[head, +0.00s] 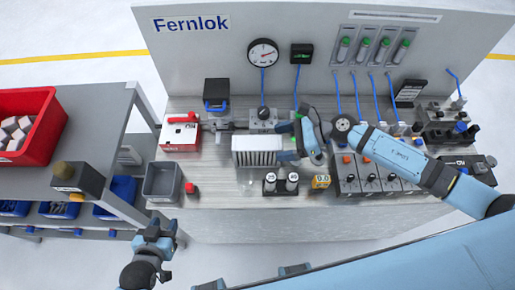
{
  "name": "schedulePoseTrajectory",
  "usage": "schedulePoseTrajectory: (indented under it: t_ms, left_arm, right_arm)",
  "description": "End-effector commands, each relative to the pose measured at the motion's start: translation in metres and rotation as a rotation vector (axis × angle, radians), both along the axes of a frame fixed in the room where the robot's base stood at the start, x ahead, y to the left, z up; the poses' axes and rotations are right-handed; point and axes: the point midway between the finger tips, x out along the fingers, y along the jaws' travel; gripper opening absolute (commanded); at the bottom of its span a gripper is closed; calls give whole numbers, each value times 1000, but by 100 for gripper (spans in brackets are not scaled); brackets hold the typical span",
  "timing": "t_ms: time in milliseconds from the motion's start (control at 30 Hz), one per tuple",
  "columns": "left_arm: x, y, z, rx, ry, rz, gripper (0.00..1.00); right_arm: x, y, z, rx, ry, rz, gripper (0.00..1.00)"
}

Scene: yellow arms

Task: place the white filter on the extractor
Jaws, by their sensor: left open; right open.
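The white filter (257,151), a ribbed white block, stands on the steel workbench left of my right gripper. My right gripper (287,141) is open, with its fingers beside the filter's right end; I cannot tell whether they touch it. My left gripper (157,236) is open and empty, low in front of the bench, left of centre. No label marks the extractor; a dark box with a blue front edge (216,96) at the back left of the bench may be it.
Blue hoses hang behind. A side rack (100,120) with a red crate (55,112) stands left.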

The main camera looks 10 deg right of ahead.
Motion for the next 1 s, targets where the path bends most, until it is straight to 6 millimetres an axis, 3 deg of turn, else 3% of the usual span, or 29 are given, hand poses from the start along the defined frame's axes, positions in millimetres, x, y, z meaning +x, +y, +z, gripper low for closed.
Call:
schedulePoseTrajectory:
  t_ms: [33,200,467,500,733,800,1000]
  left_arm:
    - [0,0,11,0,-1,1,43]
    - [0,1,16,1,-4,5,43]
    - [-2,2,13,2,2,6,43]
    - [-2,2,13,1,2,7,43]
    - [-2,1,13,0,3,6,43]
    - [-2,1,13,0,4,6,43]
    - [-2,1,13,0,4,6,43]
  right_arm:
    - [2,10,5,4,0,1,83]
    - [6,29,-6,2,-1,-1,83]
    - [7,32,-10,0,-1,0,83]
    - [7,32,-9,0,-1,0,81]
    - [7,32,-9,0,-1,0,28]
    - [7,32,-9,1,-1,0,21]
    - [7,32,-8,1,-1,0,21]
